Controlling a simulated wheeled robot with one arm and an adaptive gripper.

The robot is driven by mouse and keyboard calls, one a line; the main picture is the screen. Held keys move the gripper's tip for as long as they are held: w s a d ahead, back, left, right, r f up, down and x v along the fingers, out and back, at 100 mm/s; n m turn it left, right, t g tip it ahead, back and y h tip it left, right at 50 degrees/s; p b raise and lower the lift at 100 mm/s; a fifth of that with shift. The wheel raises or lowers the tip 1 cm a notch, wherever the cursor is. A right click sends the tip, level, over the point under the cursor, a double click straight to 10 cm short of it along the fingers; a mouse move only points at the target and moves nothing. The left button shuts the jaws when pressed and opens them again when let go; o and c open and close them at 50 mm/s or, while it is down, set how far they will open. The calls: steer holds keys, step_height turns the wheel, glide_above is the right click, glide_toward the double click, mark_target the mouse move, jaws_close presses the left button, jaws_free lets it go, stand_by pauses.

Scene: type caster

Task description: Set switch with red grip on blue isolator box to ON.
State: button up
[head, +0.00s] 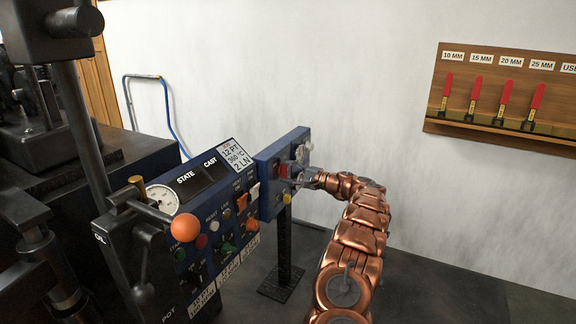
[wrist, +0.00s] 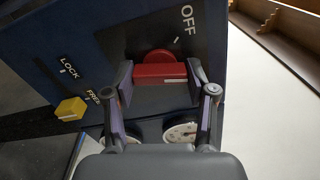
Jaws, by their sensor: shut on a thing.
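The blue isolator box (head: 265,172) stands on a dark post in the middle of the head view, and its blue face (wrist: 50,45) fills the left of the wrist view. The switch's red grip (wrist: 160,74) sits on a dark plate (wrist: 125,38), lying across the wrist picture. An OFF label (wrist: 188,19) is above and right of it; no ON label shows. My gripper (wrist: 160,78) has one finger at each end of the red grip and is shut on it. In the head view my gripper (head: 300,179) partly hides the box front.
A yellow knob (wrist: 70,109) with LOCK and FREE labels is left of the switch. Two round dials (wrist: 180,132) are partly hidden behind my fingers. A control panel with an orange ball handle (head: 184,227) stands left of the box. A rack (head: 510,90) of red-handled tools hangs at right.

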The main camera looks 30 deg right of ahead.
steer(key=m+p, duration=0.2)
steer(key=m, duration=0.1)
steer(key=shift+r, duration=0.2)
steer(key=shift+f+m+p, duration=0.15)
steer(key=shift+m+p, duration=0.8)
steer(key=shift+m, duration=0.55)
steer(key=o, duration=1.2)
steer(key=shift+c, duration=0.2)
steer(key=v, duration=1.2)
steer(key=shift+f, duration=0.1)
